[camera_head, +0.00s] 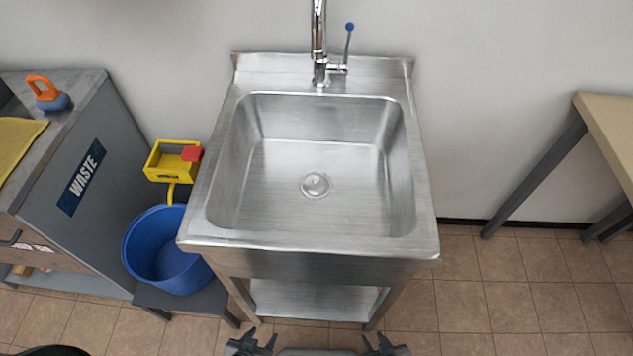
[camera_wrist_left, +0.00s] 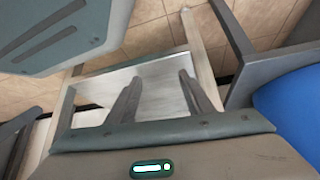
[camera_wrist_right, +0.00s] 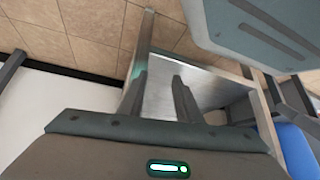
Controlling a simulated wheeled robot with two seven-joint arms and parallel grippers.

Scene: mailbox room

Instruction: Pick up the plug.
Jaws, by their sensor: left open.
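A blue, rounded piece with an orange loop handle (camera_head: 48,95), which looks like the plug, sits on top of the grey waste cabinet at the left of the head view. My left gripper (camera_head: 250,344) is at the bottom of the head view, in front of the sink and far from the plug. It is open and empty in the left wrist view (camera_wrist_left: 160,77). My right gripper (camera_head: 385,345) is just to its right. Its fingers stand apart with nothing between them in the right wrist view (camera_wrist_right: 160,76). Neither wrist view shows the plug.
A steel sink (camera_head: 225,242) with a tap (camera_head: 320,60) stands in the middle, its basin empty. A blue bucket (camera_head: 165,262) and a yellow box (camera_head: 165,165) are between it and the waste cabinet (camera_head: 110,150). A table (camera_head: 610,125) is at right.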

